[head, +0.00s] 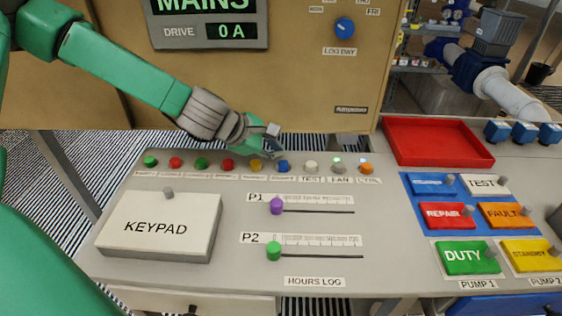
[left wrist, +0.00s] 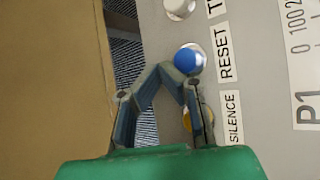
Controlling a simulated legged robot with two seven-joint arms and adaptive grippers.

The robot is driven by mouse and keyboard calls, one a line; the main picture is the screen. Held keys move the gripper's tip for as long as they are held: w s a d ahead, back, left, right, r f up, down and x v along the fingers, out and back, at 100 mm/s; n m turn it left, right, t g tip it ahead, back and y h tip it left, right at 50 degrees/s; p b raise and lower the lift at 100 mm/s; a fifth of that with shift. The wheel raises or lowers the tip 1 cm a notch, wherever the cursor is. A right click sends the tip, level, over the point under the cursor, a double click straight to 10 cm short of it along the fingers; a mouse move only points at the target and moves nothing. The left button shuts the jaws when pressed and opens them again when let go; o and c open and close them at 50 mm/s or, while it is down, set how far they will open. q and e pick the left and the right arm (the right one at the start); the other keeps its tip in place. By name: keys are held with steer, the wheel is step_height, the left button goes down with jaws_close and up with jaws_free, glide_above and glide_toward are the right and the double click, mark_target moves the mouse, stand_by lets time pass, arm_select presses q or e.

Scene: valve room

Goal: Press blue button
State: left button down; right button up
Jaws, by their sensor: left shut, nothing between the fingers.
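The blue button (head: 284,166) is in the row of round buttons along the back of the grey console. In the left wrist view the blue button (left wrist: 189,59) sits beside a label reading RESET. My left gripper (head: 275,154) reaches in from the upper left, shut and empty, with its tips just behind and left of the blue button. In the left wrist view the left gripper's tips (left wrist: 172,73) are right at the button's lower edge. I cannot tell whether they touch it. My right gripper is not in view.
A yellow button (head: 256,165) and a white button (head: 311,167) flank the blue one closely. A brown cabinet (head: 300,90) stands behind the row. A keypad box (head: 160,225), two sliders and a red tray (head: 436,141) are also on the console.

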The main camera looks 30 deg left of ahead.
mark_target(280, 162)
arm_select(q)
steer(key=r+p, duration=0.1)
steer(key=d+r+p, duration=0.1)
steer(key=r, duration=0.1)
steer(key=shift+d, duration=0.15)
steer(key=shift+a+r+p, duration=0.3)
steer(key=shift+r+p, duration=0.2)
steer(key=shift+p, duration=0.15)
steer(key=shift+a+r+p, duration=0.3)
steer(key=shift+r+p, duration=0.2)
steer(key=shift+p, duration=0.1)
steer(key=shift+a+f, duration=0.15)
steer(key=shift+a, duration=0.25)
steer(key=shift+d, duration=0.5)
steer(key=shift+d+r, duration=0.2)
steer(key=shift+d, duration=0.05)
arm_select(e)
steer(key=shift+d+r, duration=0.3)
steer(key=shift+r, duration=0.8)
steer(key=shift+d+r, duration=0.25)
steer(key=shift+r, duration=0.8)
